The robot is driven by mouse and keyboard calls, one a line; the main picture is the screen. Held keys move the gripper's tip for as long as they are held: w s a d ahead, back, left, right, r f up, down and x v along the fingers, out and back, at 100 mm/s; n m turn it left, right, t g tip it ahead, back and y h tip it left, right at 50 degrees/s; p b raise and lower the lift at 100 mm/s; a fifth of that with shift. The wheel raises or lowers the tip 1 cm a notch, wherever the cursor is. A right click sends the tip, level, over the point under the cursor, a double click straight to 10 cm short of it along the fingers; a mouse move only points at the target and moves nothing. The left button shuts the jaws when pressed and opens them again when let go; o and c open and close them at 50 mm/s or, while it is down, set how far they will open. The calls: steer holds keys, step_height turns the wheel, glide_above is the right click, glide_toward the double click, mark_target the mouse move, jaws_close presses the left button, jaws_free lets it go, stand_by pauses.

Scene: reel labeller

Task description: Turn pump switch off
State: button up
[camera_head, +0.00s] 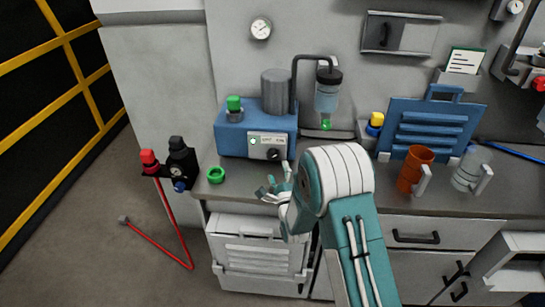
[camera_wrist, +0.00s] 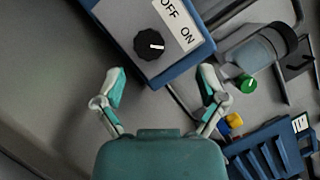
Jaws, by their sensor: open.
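The pump is a blue box (camera_head: 235,138) with a grey cylinder and a green cap on top, standing on the counter. Its front has a white panel and a black rotary switch (camera_head: 273,154). In the wrist view the switch (camera_wrist: 148,45) shows a white pointer line, beside a label (camera_wrist: 178,18) reading OFF and ON. My gripper (camera_head: 275,188) is in front of the pump, slightly below the switch. In the wrist view my gripper (camera_wrist: 162,88) has its two fingers spread, with the switch ahead of them and apart from them. Nothing is between the fingers.
A green ring (camera_head: 216,175) lies on the counter left of my gripper. A clear bottle (camera_head: 327,95) hangs right of the pump. A blue rack (camera_head: 425,130), an orange mug (camera_head: 415,168) and a clear mug (camera_head: 470,168) stand further right.

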mark_target(272, 158)
steer(key=shift+a+f, duration=0.25)
steer(key=shift+f, duration=0.75)
steer(key=x, duration=0.7)
steer(key=shift+w+d+r, duration=0.15)
steer(key=shift+d, duration=0.05)
steer(key=shift+w+a, duration=0.15)
steer(key=shift+a, duration=0.1)
